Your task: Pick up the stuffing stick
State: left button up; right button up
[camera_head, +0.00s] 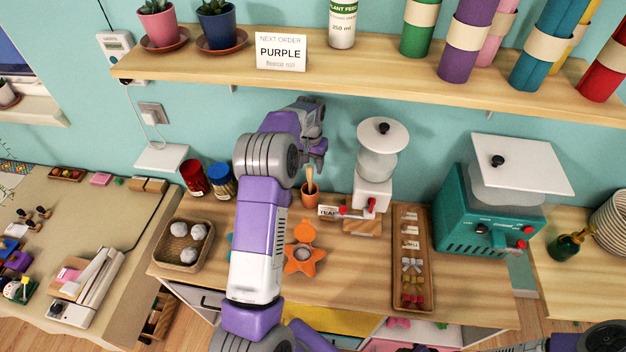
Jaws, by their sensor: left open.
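A light wooden stick (310,179), which looks like the stuffing stick, stands nearly upright in a small terracotta pot (310,197) at the back of the wooden counter. Its lower end is hidden inside the pot. My left gripper (316,165) is open and points down just above and around the stick's top. I cannot tell whether the fingers touch it. My left arm rises from the bottom and covers part of the counter. My right gripper does not show.
A white-lidded dispenser (377,165) stands right of the pot, with a wooden tray (427,240) of bows beyond it. Red and blue jars (194,178) and a basket of white balls (162,250) are left. A shelf (350,75) with fabric rolls overhangs the counter.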

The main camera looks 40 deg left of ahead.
aim_at(310, 177)
pick_arm(q)
jog(key=f, duration=0.1)
jog(key=s+f, duration=0.1)
jog(key=f, duration=0.2)
jog(key=shift+s+d+f, duration=0.15)
jog(key=shift+d+f, duration=0.1)
jog(key=shift+f, duration=0.5)
jog(key=shift+r, duration=0.1)
grip_shut()
